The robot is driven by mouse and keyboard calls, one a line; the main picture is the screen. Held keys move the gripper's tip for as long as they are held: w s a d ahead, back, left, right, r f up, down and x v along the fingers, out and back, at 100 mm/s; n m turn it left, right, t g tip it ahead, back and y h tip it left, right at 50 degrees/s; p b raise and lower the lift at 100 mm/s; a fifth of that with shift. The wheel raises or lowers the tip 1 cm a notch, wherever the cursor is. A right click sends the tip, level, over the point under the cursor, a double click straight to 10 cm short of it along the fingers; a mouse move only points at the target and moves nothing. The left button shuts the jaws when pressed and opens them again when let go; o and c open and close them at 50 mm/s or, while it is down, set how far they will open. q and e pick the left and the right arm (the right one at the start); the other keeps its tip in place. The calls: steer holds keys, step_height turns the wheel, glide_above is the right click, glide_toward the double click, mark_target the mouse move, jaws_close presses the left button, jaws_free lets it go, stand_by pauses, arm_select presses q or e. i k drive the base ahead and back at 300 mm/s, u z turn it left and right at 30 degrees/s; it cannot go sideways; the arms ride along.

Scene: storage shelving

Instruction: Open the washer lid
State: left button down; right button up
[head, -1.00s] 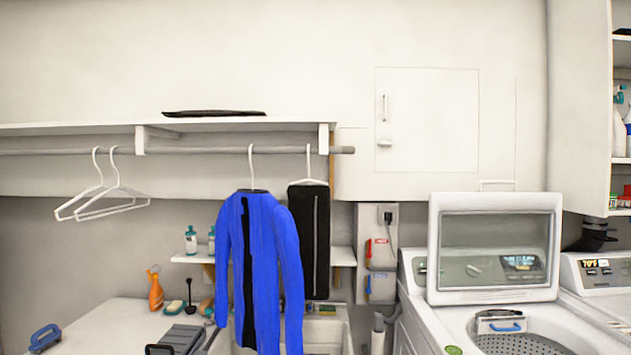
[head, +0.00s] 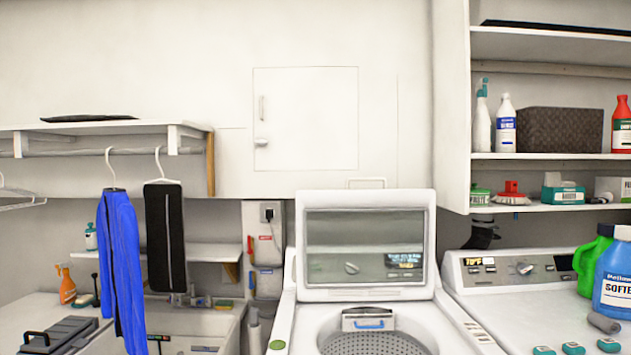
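The washer (head: 455,335) is a white top-loader in the lower middle of the head view. Its lid (head: 318,294) has a white frame around a grey window and stands raised, upright at the back of the machine. The opening below it shows the perforated metal drum (head: 375,345) and a small dispenser with a blue handle (head: 369,323). Neither of my grippers shows in the head view.
Right of the washer is a second white machine (head: 500,308) with green and blue bottles (head: 613,280) on top. Shelves with bottles and a dark basket (head: 560,130) hang above it. Left are hanging clothes (head: 120,255), a sink and a counter.

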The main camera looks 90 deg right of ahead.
mark_target(346, 200)
steer(key=k, duration=1.1)
steer(key=z, duration=1.9)
